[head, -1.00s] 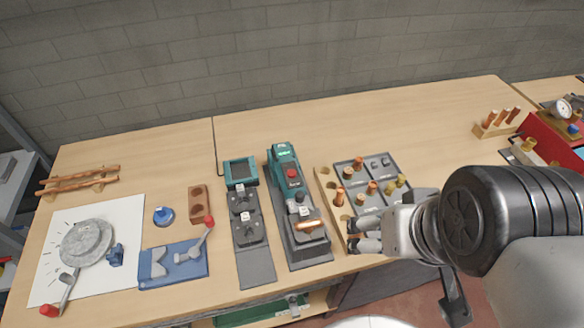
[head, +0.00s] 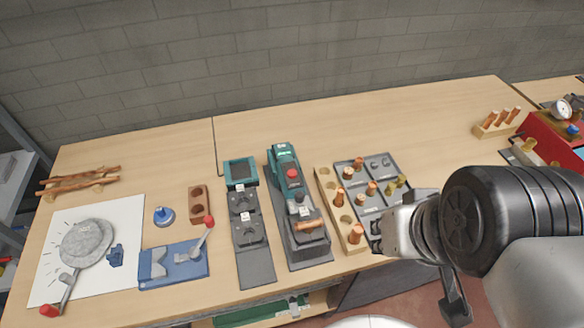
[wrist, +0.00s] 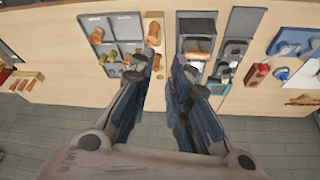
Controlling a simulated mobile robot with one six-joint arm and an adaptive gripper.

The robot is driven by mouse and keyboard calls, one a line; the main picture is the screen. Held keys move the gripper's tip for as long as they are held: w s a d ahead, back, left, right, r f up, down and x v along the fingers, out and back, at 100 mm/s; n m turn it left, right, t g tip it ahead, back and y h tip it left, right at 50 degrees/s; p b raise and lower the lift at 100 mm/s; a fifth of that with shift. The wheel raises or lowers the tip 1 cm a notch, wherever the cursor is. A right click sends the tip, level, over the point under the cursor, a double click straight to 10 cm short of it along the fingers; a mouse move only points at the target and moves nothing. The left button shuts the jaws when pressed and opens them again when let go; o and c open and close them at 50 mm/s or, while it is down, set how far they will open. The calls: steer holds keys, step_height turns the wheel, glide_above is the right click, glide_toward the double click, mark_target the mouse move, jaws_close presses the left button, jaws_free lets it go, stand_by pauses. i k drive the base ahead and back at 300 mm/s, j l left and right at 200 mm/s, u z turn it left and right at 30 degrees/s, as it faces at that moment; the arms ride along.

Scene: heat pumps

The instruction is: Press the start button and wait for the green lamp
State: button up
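The teal machine (head: 284,163) stands on a dark base in the middle of the bench. A red round button (head: 291,174) is on its upper face, and a small lit green patch (head: 284,150) shows near its top. I cannot tell which part is the start button or whether the green patch is a lamp or a display. A copper piece (head: 308,225) lies across the front of the base. My gripper (head: 376,236) is right of the machine, beside the wooden block, apart from the machine. The wrist view shows its fingers (wrist: 166,62) apart, with nothing held between them.
The wooden block (head: 327,188) holds an upright copper fitting (head: 356,235) at its front end, close to my gripper. A grey tray (head: 381,165) of fittings lies right of it. A dark fixture with a teal-framed screen (head: 241,171) stands left of the machine.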

mark_target(291, 173)
steer(key=j+z, duration=0.55)
steer(key=z, duration=0.2)
steer(key=k+j+z, duration=0.1)
steer(key=j+z, duration=0.25)
steer(key=l, duration=0.1)
